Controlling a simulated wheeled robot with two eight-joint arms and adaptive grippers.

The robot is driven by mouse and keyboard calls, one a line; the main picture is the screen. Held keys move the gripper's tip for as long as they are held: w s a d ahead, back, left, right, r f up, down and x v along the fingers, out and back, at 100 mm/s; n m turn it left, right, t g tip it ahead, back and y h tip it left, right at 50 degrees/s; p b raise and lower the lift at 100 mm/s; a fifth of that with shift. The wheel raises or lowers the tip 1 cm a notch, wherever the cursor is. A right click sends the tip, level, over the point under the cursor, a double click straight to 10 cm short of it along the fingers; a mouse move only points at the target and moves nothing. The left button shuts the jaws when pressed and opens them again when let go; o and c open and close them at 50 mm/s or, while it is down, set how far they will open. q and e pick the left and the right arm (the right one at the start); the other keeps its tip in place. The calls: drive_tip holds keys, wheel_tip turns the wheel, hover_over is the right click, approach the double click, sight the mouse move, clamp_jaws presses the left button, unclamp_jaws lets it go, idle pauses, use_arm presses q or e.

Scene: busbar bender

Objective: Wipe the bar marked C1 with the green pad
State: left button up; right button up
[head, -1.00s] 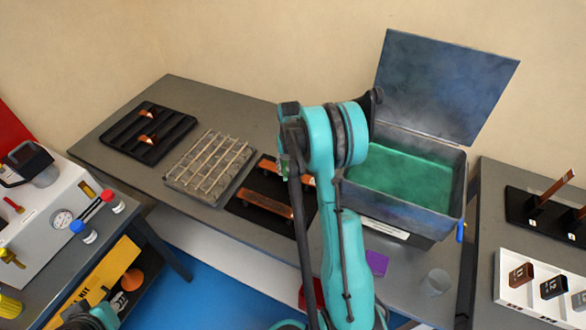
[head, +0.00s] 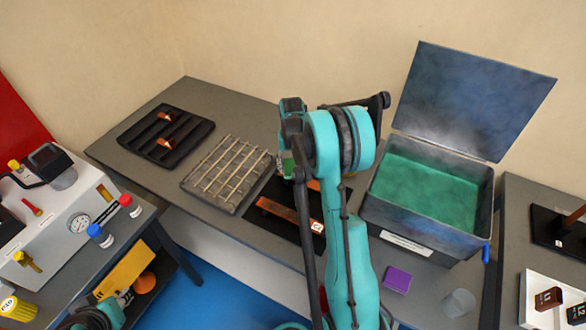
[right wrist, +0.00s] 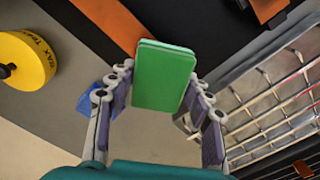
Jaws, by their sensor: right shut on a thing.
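My right gripper (right wrist: 165,110) is shut on the green pad (right wrist: 165,75), which stands out between its fingers in the right wrist view. In the head view the pad (head: 288,166) shows just left of my teal right arm, above the far part of the black mat (head: 262,226). A copper bar (head: 283,209) with a white label at its right end lies on the mat; the label is too small to read. A second copper bar (head: 314,185) is mostly hidden behind my arm. In the wrist view a bar (right wrist: 108,20) lies beyond the pad; contact cannot be told.
Left of the mat are a wire rack (head: 225,173) and a black tray (head: 188,148) with copper pieces. To the right stand an open bin (head: 430,232) with green contents, a purple block (head: 397,279) and a clear cup (head: 458,303). A yellow disc (right wrist: 28,60) shows in the wrist view.

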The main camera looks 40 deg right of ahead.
drive_tip(key=shift+s+r+p, duration=0.15)
drive_tip(key=shift+r+p, duration=0.05)
drive_tip(key=shift+r, duration=0.35)
drive_tip(key=shift+s+r+p, duration=0.15)
drive_tip(key=shift+r+p, duration=0.05)
drive_tip(key=shift+r, duration=0.3)
drive_tip(key=shift+w+r+p, duration=0.15)
drive_tip(key=shift+r+p, duration=0.35)
drive_tip(key=shift+r, duration=0.15)
drive_tip(key=shift+r+p, duration=0.7)
drive_tip(key=shift+r, duration=0.6)
